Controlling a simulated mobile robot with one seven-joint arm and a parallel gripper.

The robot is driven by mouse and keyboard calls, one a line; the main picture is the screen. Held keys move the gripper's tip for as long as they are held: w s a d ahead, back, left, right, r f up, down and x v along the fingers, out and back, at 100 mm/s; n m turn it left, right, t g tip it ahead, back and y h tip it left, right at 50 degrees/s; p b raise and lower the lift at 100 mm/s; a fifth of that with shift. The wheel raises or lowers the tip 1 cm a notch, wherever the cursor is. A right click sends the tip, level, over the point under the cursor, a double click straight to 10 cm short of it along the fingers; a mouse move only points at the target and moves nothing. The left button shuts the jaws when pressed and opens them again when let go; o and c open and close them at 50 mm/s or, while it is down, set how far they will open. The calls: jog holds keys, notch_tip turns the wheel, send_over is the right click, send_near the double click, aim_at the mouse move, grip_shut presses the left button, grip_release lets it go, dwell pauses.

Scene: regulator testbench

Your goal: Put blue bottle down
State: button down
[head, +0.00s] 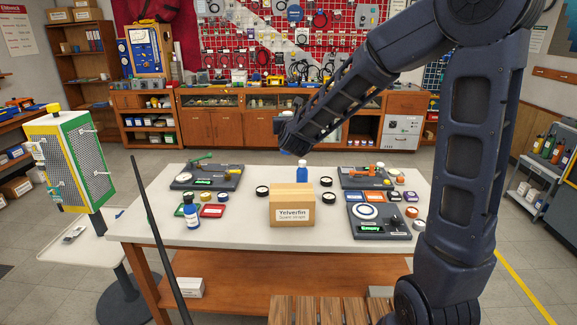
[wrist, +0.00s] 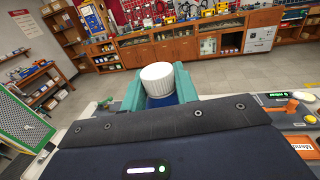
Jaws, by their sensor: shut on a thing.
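The blue bottle (head: 302,173) with a pale cap is upright behind the cardboard box (head: 292,207) in the head view. The box hides its base, so I cannot tell whether it touches the table (head: 240,235). In the wrist view its ribbed white cap and a strip of the blue bottle (wrist: 161,102) show between the teal fingers. My gripper (wrist: 157,82) is shut on the bottle, one finger on each side. In the head view the end of my arm is above the bottle, and the fingers are hard to make out.
Bare tabletop shows left of the cardboard box and along the front edge.

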notch_tip(320, 180, down, 15)
dwell(0.7)
jog(key=shift+f, duration=0.2)
jog(key=c, duration=1.1)
grip_release()
jog(key=shift+o, duration=0.2)
